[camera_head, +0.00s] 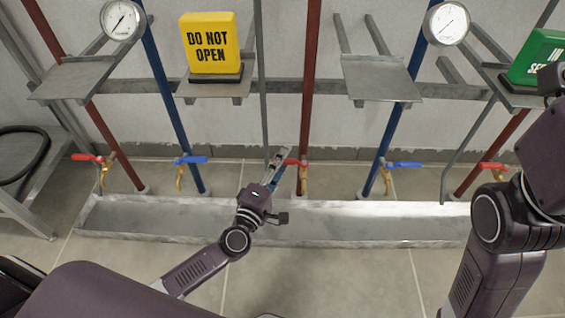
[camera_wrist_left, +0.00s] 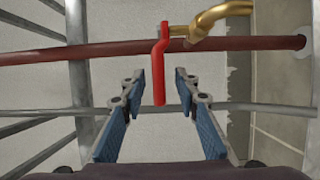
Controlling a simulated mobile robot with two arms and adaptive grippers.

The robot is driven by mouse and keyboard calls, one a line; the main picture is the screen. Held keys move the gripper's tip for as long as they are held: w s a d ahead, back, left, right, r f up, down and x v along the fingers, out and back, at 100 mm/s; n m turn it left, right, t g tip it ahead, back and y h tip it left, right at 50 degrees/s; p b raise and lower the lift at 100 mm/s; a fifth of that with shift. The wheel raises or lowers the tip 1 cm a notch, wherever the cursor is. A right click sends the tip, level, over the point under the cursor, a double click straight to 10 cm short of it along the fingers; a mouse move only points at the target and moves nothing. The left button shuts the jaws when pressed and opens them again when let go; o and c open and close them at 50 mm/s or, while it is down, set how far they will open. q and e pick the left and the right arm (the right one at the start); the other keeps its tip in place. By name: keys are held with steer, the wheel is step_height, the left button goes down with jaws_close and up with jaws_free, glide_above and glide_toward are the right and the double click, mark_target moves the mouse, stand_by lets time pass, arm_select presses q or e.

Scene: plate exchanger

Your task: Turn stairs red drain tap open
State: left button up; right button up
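Three red-handled taps show along the trough in the head view: a left red tap (camera_head: 86,157) near a metal frame, a middle red tap (camera_head: 294,162), and a right red tap (camera_head: 494,166). My left gripper (camera_head: 276,163) is at the middle red tap. In the left wrist view my left gripper (camera_wrist_left: 158,88) is open, and a red handle (camera_wrist_left: 160,72) points down between its blue-padded fingers, without visible contact. The handle joins a brass tap body (camera_wrist_left: 222,14) beside a red pipe (camera_wrist_left: 110,50). My right arm stands at the right; its gripper is not visible.
Blue-handled taps (camera_head: 190,160) (camera_head: 404,164) sit between the red ones. A long metal trough (camera_head: 150,217) runs below. A yellow DO NOT OPEN sign (camera_head: 210,43), a green sign (camera_head: 539,58) and gauges (camera_head: 122,20) stand above. A metal frame with a black hose (camera_head: 22,165) is at left.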

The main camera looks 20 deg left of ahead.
arm_select(q)
steer(key=shift+w, duration=0.4)
jaws_close()
